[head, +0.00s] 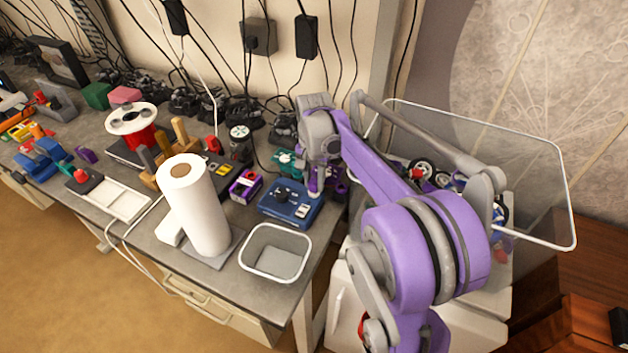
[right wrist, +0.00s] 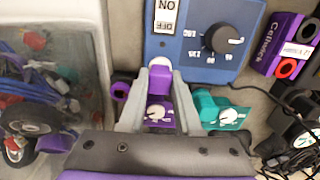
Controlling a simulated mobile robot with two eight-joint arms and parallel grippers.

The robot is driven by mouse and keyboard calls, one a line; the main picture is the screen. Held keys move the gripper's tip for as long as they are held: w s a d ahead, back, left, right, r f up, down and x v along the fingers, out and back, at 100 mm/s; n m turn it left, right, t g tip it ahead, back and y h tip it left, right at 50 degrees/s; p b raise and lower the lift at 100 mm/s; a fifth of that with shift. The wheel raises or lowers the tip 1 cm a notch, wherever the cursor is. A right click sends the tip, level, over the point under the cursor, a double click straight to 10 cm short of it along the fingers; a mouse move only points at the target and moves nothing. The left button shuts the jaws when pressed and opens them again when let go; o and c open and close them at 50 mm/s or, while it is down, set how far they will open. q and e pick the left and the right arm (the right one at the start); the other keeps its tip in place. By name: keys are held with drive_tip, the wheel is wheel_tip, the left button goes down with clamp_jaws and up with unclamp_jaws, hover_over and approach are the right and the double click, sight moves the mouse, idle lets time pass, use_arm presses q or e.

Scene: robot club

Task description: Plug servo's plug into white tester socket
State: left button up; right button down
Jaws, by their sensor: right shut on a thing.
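The blue tester (head: 290,208) lies on the bench with a dark knob; it also shows at the top of the right wrist view (right wrist: 190,68). A round white part, probably the white socket (right wrist: 157,63), sits at its near edge. My right gripper (head: 316,188) is at the tester's right end and is shut on a small purple plug (right wrist: 160,82). The plug's tip is right against or just short of the white part; I cannot tell if it is inserted. A purple servo (right wrist: 160,112) shows between the fingers, and a teal servo (right wrist: 222,112) is beside it. My left gripper is out of view.
A clear bin (head: 545,190) with wheels and parts stands right of the bench. A purple box with red terminals (head: 245,187), a paper towel roll (head: 195,210) and an empty grey tray (head: 275,262) are left of or in front of the tester. Black cables hang behind.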

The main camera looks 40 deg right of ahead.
drive_tip(key=shift+f, duration=0.3)
idle(0.5)
drive_tip(key=c, duration=0.5)
unclamp_jaws()
wheel_tip(320, 180, up, 11)
drive_tip(key=shift+f, duration=0.1)
idle(0.3)
